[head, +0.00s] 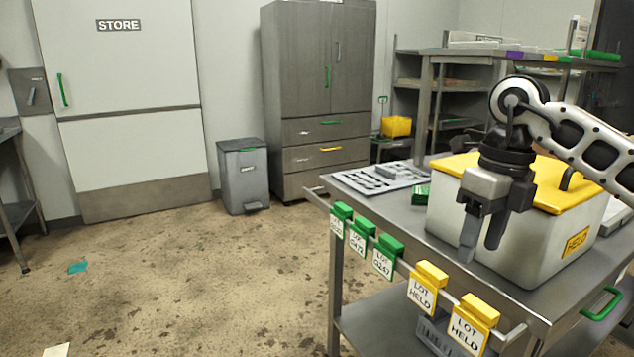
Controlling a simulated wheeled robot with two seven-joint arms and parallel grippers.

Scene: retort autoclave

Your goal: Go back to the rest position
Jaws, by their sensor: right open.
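My right gripper (482,246) hangs pointing down in front of the white bin with the yellow lid (520,248), which is marked HELD. Its two fingers are apart and I see nothing between them. The gripper covers part of the bin's front left side; I cannot tell whether it touches the bin. My right arm comes in from the right edge above the lid. My left gripper is not in the head view.
The steel cart (404,205) carries the bin, a grey slotted tray (380,178) and a green item. Green tags (384,258) and yellow LOT HELD tags (428,288) hang on its front rail. A waste bin (243,176) and cabinet (318,95) stand behind. The left floor is mostly clear.

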